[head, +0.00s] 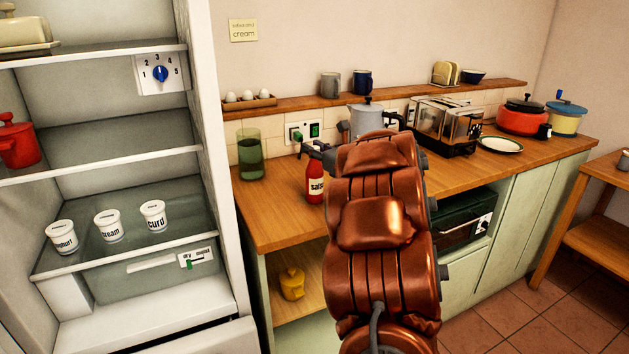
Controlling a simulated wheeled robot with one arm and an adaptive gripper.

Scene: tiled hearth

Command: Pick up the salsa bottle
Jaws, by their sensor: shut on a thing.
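The salsa bottle (315,187) is red with a pale label reading "salsa". The arm hides part of the gripper and the bottle's right side. I cannot tell whether the bottle's base touches the counter.
A green glass (251,156) stands to the left on the counter (268,212). A grey kettle (367,118) and a toaster (447,126) stand behind and right. The open fridge (222,190) borders the left side.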

